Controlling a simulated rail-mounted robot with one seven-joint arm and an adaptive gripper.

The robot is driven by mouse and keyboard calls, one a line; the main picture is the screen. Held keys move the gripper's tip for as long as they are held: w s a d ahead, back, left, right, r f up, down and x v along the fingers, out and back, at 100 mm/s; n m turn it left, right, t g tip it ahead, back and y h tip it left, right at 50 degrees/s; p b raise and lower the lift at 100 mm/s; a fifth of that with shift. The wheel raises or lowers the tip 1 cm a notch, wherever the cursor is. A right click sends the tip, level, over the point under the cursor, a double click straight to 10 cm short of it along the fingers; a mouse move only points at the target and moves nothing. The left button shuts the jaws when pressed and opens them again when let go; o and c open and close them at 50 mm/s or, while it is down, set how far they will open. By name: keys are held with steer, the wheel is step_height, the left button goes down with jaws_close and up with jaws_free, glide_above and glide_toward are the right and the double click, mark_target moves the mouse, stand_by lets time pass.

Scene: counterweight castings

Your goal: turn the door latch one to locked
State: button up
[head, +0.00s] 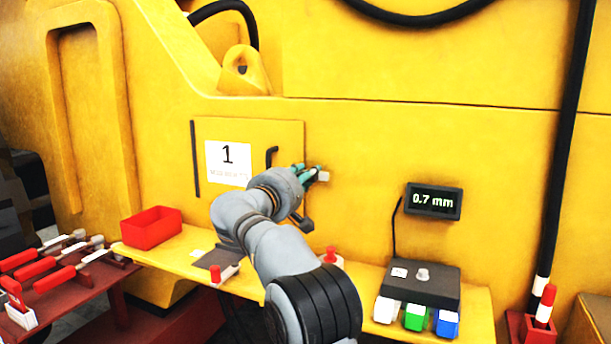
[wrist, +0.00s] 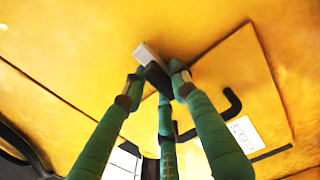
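The yellow door panel (head: 262,138) bears a white sign with a "1". At its right edge is the door latch, a light grey block (head: 323,176) that also shows in the wrist view (wrist: 146,52) with a dark lever (wrist: 158,78) on it. My gripper (head: 308,172) is at the latch, and its green fingers (wrist: 158,75) stand on both sides of the dark lever, with a third finger below. The fingers are apart; I cannot tell whether they press on the lever. My gripper partly hides the latch in the head view.
A black door handle (head: 271,157) sits just left of my gripper. Below is a yellow shelf (head: 190,250) with a red bin (head: 151,227) and a dark button box (head: 423,284). A display (head: 433,201) reading 0.7 mm is at the right.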

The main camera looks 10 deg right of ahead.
steer(key=shift+o, duration=1.3)
steer(key=shift+a+f, duration=0.1)
steer(key=v, duration=1.2)
steer(key=shift+w, duration=0.1)
steer(key=x, duration=1.2)
